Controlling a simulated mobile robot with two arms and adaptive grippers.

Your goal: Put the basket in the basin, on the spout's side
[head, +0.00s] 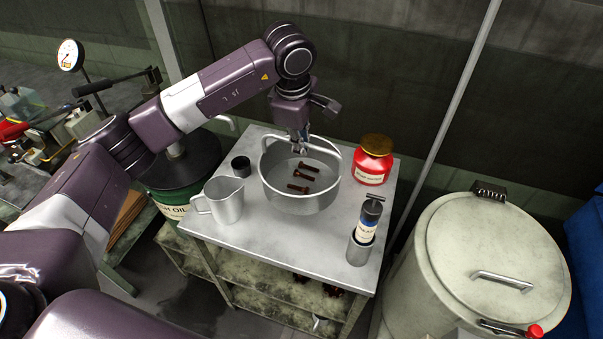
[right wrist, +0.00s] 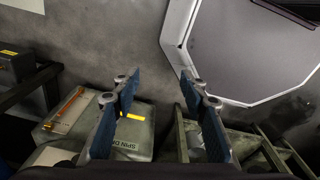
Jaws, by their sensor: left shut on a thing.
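The basket (head: 300,203) is a round grey metal vessel with a raised handle, standing on the metal table in the head view. Several dark reddish bolts (head: 303,175) lie in it. My left gripper (head: 300,147) is shut on the far part of its rim or handle; the exact contact is small. A dark round basin (head: 203,167) tops a green oil drum (head: 172,205) left of the table, partly hidden by my left arm. A curved grey pipe, apparently the spout (head: 227,121), shows at its far right. My right gripper (right wrist: 156,78) is open and empty in the right wrist view.
A large lidded pale drum (head: 480,250) stands to the right.

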